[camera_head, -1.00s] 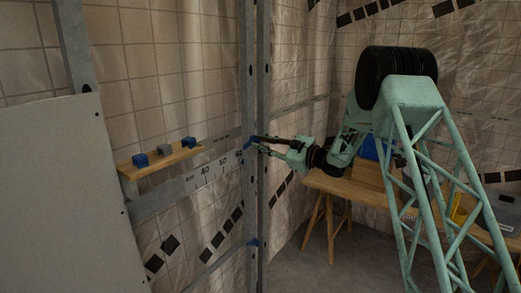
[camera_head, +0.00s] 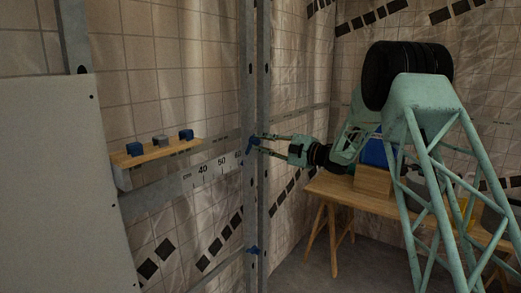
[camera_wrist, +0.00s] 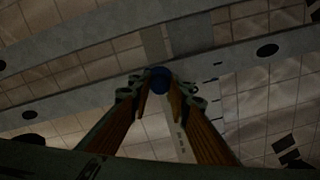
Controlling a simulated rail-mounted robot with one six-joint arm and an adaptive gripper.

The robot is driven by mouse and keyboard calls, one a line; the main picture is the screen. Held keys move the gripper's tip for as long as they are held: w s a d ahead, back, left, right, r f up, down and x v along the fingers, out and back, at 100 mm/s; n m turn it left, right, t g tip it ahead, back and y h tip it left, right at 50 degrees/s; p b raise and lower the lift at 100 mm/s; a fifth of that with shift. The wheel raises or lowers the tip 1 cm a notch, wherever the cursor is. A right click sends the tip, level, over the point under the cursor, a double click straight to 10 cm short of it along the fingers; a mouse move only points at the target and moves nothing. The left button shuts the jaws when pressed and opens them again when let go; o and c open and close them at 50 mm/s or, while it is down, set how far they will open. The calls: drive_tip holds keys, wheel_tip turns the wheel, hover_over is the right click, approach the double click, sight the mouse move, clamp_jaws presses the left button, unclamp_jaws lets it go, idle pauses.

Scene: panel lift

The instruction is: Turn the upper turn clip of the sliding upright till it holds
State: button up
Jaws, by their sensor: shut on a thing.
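The upper turn clip (camera_head: 252,143) is a small blue piece on the upright (camera_head: 249,195), at the height of the rail with the scale. In the wrist view its round blue head (camera_wrist: 160,76) sits between my fingertips. My gripper (camera_head: 259,144) reaches in from the right and is shut on this clip, its two fingers one above the other in the head view. The fingers also show in the wrist view (camera_wrist: 159,92). A lower blue clip (camera_head: 252,250) sits further down the upright. How firmly the clip seats against the rail is hidden.
A wooden shelf (camera_head: 158,153) with small blue and grey blocks stands left of the scale (camera_head: 207,173). A pale panel (camera_head: 62,190) fills the left side. A wooden trestle table (camera_head: 342,191) stands behind my arm. Space between upright and table is free.

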drive_tip(key=n+b, duration=0.2)
drive_tip(key=n, duration=0.1)
drive_tip(key=shift+f, duration=0.1)
drive_tip(key=shift+n, duration=2.7)
drive_tip(key=o, duration=0.9)
drive_tip(key=shift+c, duration=0.2)
drive_tip(key=shift+d, duration=0.1)
drive_tip(key=v, duration=1.1)
drive_tip(key=shift+s+d, duration=0.25)
drive_tip(key=shift+d, duration=0.1)
